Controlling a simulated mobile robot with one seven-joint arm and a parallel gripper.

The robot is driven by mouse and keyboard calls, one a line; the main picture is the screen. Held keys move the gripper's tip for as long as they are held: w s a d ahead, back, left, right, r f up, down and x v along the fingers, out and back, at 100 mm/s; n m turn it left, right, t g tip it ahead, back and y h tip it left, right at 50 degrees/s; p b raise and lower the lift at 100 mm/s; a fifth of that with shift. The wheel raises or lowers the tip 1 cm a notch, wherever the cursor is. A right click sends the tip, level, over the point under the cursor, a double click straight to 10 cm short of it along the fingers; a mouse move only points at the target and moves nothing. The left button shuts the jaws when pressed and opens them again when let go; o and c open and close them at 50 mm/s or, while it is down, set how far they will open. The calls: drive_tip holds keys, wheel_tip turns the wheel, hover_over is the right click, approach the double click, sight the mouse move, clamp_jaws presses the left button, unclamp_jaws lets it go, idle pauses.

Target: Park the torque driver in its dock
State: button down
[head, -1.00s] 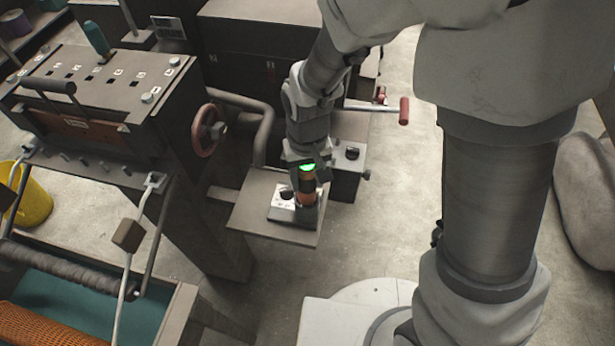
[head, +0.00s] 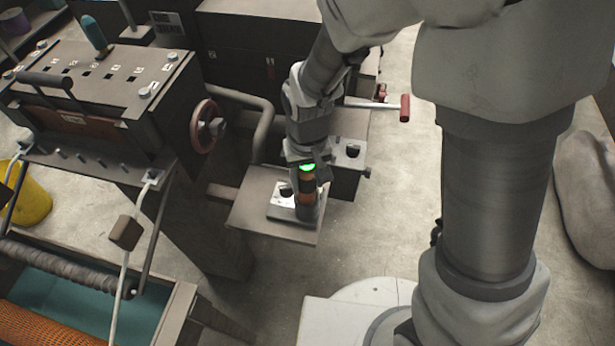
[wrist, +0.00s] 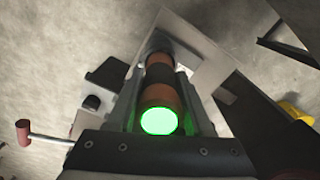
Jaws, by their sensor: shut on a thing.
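The torque driver (head: 307,190) is an orange and black cylinder with a glowing green top end. It stands about upright over the right side of a small dark plate with a white label (head: 281,191), on a grey shelf (head: 258,215). In the wrist view the driver (wrist: 160,88) lies between the two fingers of my gripper (wrist: 162,75), which is shut on it. My gripper (head: 306,172) comes down on it from above. I cannot tell whether the plate is the dock, or whether the driver's lower end is seated in it or only above it.
A block with a black knob (head: 352,151) stands behind my gripper, near a red-handled crank (head: 404,108). A red handwheel (head: 207,127) and a bent pipe (head: 262,135) are to the left. The front of the shelf is clear.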

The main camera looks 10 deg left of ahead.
drive_tip(key=shift+f+b, duration=0.35)
drive_tip(key=shift+f, duration=0.1)
idle(0.3)
drive_tip(key=shift+c, duration=1.1)
unclamp_jaws()
wheel_tip(320, 180, up, 17)
drive_tip(key=p, duration=0.2)
drive_tip(key=s+d+r+m+t, duration=0.2)
drive_tip(key=s+d+r, duration=0.2)
drive_tip(key=d, duration=0.6)
drive_tip(key=s+d+r+m+t, duration=0.2)
drive_tip(key=s+d+r+t, duration=0.1)
drive_tip(key=d, duration=0.7)
drive_tip(key=shift+s+r+t, duration=0.3)
drive_tip(key=shift+s+r, duration=0.05)
drive_tip(key=shift+r, duration=0.45)
